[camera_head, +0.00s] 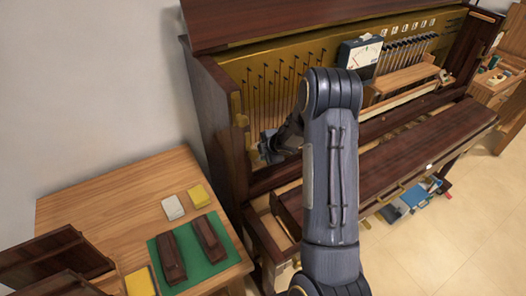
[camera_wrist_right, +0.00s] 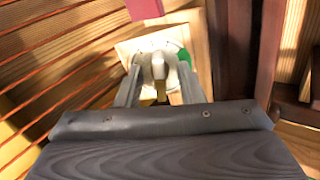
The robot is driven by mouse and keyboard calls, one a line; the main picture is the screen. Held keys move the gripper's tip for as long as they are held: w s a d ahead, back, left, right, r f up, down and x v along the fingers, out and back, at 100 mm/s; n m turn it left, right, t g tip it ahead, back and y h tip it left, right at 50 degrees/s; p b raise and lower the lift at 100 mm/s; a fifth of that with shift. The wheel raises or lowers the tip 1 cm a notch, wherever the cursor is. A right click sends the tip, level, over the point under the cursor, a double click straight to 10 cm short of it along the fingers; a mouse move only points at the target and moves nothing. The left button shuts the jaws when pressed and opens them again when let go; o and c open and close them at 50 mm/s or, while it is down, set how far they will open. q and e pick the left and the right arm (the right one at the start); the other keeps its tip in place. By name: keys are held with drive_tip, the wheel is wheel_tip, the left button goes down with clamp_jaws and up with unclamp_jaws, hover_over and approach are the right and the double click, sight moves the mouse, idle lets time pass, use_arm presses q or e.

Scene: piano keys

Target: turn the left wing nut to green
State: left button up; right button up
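In the right wrist view, a pale wing nut (camera_wrist_right: 158,68) sits in front of a round white dial (camera_wrist_right: 147,43) on a light wooden block. A green patch (camera_wrist_right: 184,56) shows on the dial's right side. My right gripper (camera_wrist_right: 160,84) has its two fingers apart, one on each side of the wing nut, with gaps visible. The gripper hides the dial's lower part. In the head view, my right arm reaches into the left end of the open piano (camera_head: 212,110), and its gripper (camera_head: 268,150) is small and dark there. My left gripper is not in view.
A white meter (camera_head: 360,52) stands on the piano's gold frame. A wooden side table (camera_head: 120,185) at left holds a green mat (camera_head: 190,268) with two dark blocks. In the wrist view, strings run at left and a dark wooden post (camera_wrist_right: 238,45) stands close at right.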

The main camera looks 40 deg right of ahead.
drive_tip(key=shift+s+r, duration=0.35)
drive_tip(key=shift+r, duration=0.1)
idle(0.5)
drive_tip(key=shift+c, duration=0.2)
